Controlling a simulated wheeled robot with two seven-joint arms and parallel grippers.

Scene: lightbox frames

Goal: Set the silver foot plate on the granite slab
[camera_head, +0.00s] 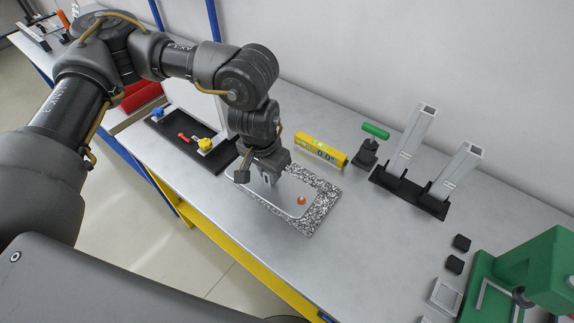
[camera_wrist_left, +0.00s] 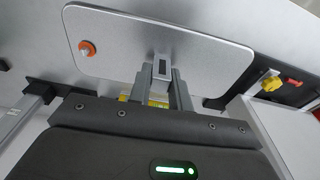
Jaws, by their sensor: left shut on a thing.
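The silver foot plate (camera_head: 290,201) is a thin rounded plate with an orange knob near one corner; it also shows in the left wrist view (camera_wrist_left: 215,62). My left gripper (camera_head: 269,180) is shut on a small grey upright on the plate, seen between the fingers in the wrist view (camera_wrist_left: 162,68). The plate is over the speckled granite slab (camera_head: 325,205) and covers much of it, with slab showing at the right and front. I cannot tell whether plate and slab touch. My right gripper is not in view.
A yellow level (camera_head: 321,150) lies just behind the slab. A green-handled tool (camera_head: 370,145) and a black base with two grey posts (camera_head: 411,192) stand to the right. A green machine (camera_head: 520,280) is at the front right. A black fixture (camera_head: 190,143) is left.

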